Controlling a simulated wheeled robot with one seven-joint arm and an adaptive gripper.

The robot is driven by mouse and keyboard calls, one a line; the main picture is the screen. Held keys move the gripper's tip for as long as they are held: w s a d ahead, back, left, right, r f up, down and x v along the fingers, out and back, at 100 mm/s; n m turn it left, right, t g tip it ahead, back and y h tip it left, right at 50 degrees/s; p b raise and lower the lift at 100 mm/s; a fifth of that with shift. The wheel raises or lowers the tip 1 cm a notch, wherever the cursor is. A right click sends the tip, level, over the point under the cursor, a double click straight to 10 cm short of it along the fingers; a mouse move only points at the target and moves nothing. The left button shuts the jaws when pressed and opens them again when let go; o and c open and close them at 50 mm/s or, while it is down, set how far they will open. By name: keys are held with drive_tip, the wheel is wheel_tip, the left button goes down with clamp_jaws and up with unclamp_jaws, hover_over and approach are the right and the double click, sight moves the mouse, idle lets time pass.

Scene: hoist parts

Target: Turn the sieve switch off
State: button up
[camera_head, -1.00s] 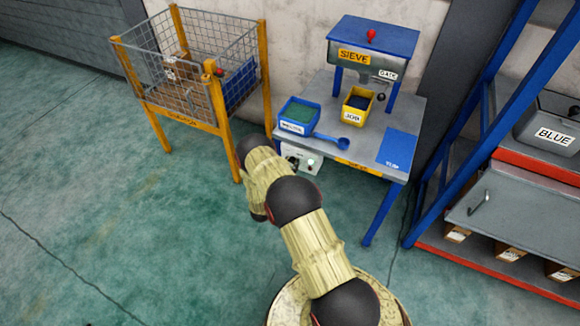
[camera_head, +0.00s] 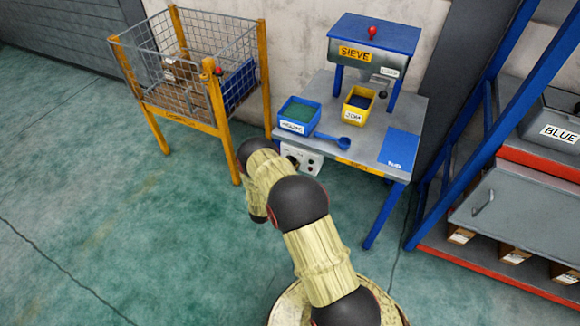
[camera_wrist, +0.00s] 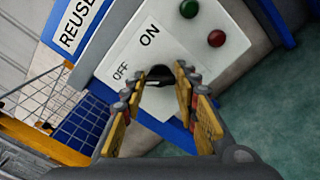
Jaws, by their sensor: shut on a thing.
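The sieve switch box is a pale panel (camera_wrist: 125,45) marked OFF and ON in the wrist view. It also shows below the table's front edge in the head view (camera_head: 313,166). A green lamp (camera_wrist: 189,9) and a red lamp (camera_wrist: 217,38) sit above the switch. My gripper (camera_wrist: 160,80) is at the panel, its fingers closed on the dark switch knob (camera_wrist: 159,72). The fingers partly hide the knob, so I cannot tell which mark it points at. In the head view my arm mostly hides the gripper. The sieve (camera_head: 365,55) stands on the table.
The grey table (camera_head: 335,90) holds a blue bin of green material (camera_head: 299,113), a blue scoop (camera_head: 345,142) and a yellow bin (camera_head: 358,104). A yellow-framed wire cage (camera_head: 190,127) stands left, a blue rack (camera_head: 470,130) right. Green floor in front is open.

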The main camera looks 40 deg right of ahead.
drive_tip(key=shift+m, duration=0.5)
drive_tip(key=o, duration=1.1)
drive_tip(key=v, duration=1.2)
drive_tip(key=shift+f, duration=0.1)
